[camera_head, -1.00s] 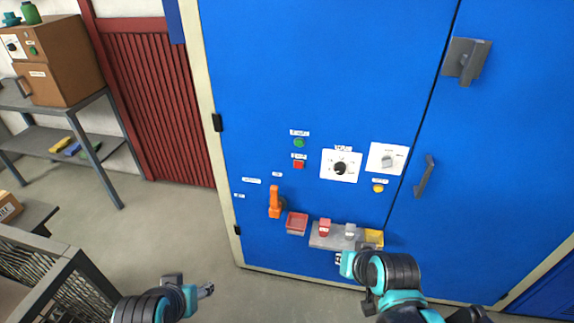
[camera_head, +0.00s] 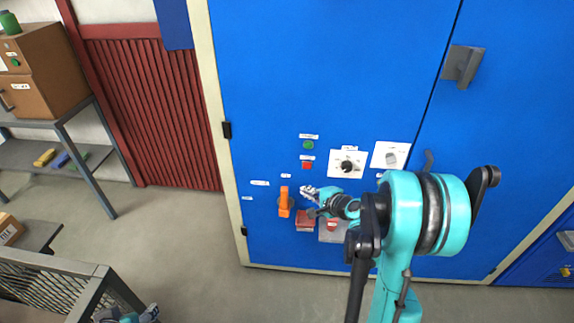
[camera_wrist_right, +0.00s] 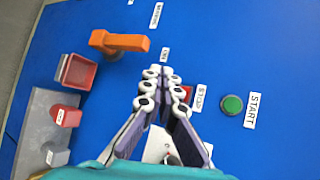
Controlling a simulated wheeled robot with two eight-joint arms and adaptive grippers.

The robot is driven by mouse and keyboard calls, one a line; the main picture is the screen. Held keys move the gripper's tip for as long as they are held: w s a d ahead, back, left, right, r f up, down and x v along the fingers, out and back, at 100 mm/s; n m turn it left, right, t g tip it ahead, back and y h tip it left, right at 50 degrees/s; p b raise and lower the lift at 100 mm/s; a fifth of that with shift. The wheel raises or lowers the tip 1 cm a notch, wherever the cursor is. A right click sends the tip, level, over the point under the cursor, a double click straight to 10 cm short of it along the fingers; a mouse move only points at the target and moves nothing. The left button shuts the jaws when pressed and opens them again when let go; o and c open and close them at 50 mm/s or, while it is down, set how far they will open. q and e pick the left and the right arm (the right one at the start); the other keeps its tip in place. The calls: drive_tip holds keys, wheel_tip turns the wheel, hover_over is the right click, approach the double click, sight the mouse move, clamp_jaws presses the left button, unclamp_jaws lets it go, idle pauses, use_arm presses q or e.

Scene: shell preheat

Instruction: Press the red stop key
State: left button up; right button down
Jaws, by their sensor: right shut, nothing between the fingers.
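The red stop key (camera_head: 307,165) is a small red square on the blue cabinet door, below the green start button (camera_head: 308,145). In the right wrist view the red stop key (camera_wrist_right: 188,92) shows just right of my fingers, partly hidden by them, beside its STOP label. My right gripper (camera_head: 306,191) is shut and empty, in front of the door and below the stop key in the head view. It also shows in the right wrist view (camera_wrist_right: 160,73); whether it touches the door cannot be told. My left gripper (camera_head: 150,312) is barely in view at the bottom edge.
An orange handle (camera_head: 284,202) sticks out left of my right gripper. A red tray (camera_head: 305,226) and a grey shelf (camera_wrist_right: 32,125) with a red block are below. A black dial (camera_head: 347,166) on a white plate is right of the stop key.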

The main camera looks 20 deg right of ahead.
sight(307, 166)
use_arm(q)
drive_tip(key=shift+a+r, duration=0.15)
drive_tip(key=shift+a, duration=0.3)
use_arm(e)
drive_tip(key=shift+w+d+f+m, duration=0.1)
drive_tip(key=shift+w+f+m, duration=0.15)
drive_tip(key=shift+w+m, duration=0.15)
use_arm(q)
drive_tip(key=shift+s, duration=0.1)
drive_tip(key=shift+r+p, duration=0.5)
drive_tip(key=shift+p, duration=0.05)
use_arm(e)
drive_tip(key=w+d, duration=0.4)
drive_tip(key=w, duration=0.3)
drive_tip(key=shift+w+d, duration=0.25)
drive_tip(key=shift+d, duration=0.05)
drive_tip(key=shift+w, duration=0.1)
idle(0.3)
use_arm(q)
drive_tip(key=shift+f, duration=0.1)
use_arm(e)
drive_tip(key=shift+w+d, duration=0.2)
drive_tip(key=shift+w, duration=0.05)
